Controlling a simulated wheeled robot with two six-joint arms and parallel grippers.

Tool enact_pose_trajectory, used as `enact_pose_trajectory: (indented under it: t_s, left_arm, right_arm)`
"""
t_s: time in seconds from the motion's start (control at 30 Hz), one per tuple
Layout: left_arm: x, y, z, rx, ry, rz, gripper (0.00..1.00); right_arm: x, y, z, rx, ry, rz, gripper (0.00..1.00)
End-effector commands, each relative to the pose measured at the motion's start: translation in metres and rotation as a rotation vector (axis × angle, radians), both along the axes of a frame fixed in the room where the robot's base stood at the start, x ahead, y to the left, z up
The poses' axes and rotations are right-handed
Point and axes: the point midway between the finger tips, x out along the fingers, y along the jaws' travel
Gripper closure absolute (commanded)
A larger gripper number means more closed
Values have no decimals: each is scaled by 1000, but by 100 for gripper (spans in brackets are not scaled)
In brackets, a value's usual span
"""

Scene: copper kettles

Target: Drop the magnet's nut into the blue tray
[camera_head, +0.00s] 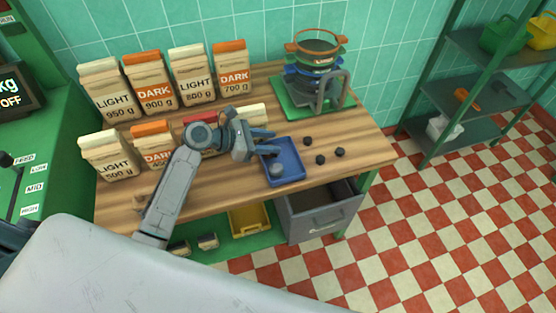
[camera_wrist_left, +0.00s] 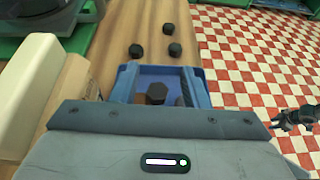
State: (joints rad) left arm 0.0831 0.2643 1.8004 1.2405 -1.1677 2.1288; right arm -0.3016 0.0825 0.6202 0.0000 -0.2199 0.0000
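The blue tray (camera_head: 294,179) sits at the front right of the wooden table, and it also shows in the left wrist view (camera_wrist_left: 160,70). My left gripper (camera_head: 268,142) is open at the tray's back left edge, its two fingers apart with nothing between them that I can make out. A small grey piece (camera_head: 277,168) is in the tray. In the left wrist view a dark hexagonal nut (camera_wrist_left: 155,93) shows within the tray's outline. I cannot make out a magnet. A dark gripper-like shape (camera_wrist_left: 296,118), perhaps my right gripper, shows over the floor.
Three dark nuts lie on the table right of the tray, one of them nearest the edge (camera_head: 340,152). Several coffee bags (camera_head: 148,82) stand at the left and back. A green stand with stacked rings (camera_head: 312,75) is behind. A grey drawer (camera_head: 320,213) is open below.

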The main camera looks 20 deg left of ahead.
Motion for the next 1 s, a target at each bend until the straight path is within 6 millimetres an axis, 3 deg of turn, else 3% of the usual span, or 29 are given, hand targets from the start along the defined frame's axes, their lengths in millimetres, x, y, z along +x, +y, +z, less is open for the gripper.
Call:
enact_pose_trajectory:
  t_s: [0.43, 1.0]
  left_arm:
    - [-3, 5, 1, 2, 0, 1, 49]
    - [-42, 69, 31, 5, 1, -1, 49]
  right_arm:
    - [0, 4, -2, 5, 0, -1, 64]
    - [2, 4, -17, 4, 0, -2, 64]
